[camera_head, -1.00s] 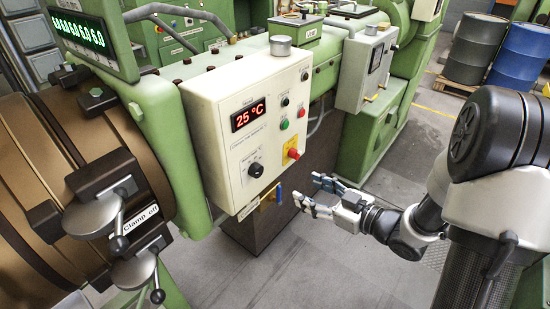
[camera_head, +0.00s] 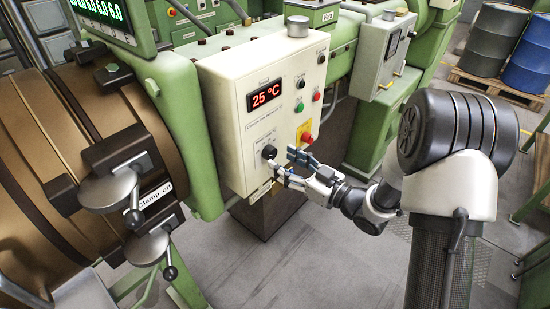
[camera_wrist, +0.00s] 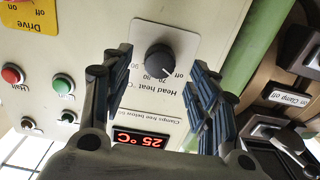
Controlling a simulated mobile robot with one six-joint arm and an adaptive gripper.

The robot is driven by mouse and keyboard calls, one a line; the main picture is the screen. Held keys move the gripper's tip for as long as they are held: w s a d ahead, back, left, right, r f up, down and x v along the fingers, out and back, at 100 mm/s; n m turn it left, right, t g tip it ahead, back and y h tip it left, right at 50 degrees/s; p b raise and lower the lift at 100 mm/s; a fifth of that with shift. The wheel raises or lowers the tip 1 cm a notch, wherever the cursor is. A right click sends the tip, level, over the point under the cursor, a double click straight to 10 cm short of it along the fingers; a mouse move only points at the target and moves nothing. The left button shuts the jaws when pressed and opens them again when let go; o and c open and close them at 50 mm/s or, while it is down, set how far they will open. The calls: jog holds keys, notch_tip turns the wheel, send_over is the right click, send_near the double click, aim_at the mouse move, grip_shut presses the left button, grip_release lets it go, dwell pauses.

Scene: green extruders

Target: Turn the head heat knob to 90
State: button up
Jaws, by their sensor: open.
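The head heat knob (camera_head: 269,152) is a small black round knob low on the front of the cream control box (camera_head: 230,110). In the wrist view the knob (camera_wrist: 160,61) sits on a white label plate, upside down, with "off", "70", "80" and "90" marks partly readable. The red display (camera_head: 265,95) reads 25 °C. My gripper (camera_head: 283,164) is open in front of the panel, close to the knob. In the wrist view its two fingers (camera_wrist: 161,85) stand wide on either side of the knob, with nothing between them touching it.
A red drive switch on a yellow plate (camera_head: 305,132) is right of the knob. Red (camera_wrist: 12,74) and green (camera_wrist: 63,85) buttons lie beside my finger in the wrist view. Clamp levers (camera_head: 110,190) stand to the left. The floor (camera_head: 350,250) in front is clear.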

aim_at(273, 156)
jog(key=shift+x, duration=2.05)
jog(key=shift+c, duration=0.3)
jog(key=c, duration=1)
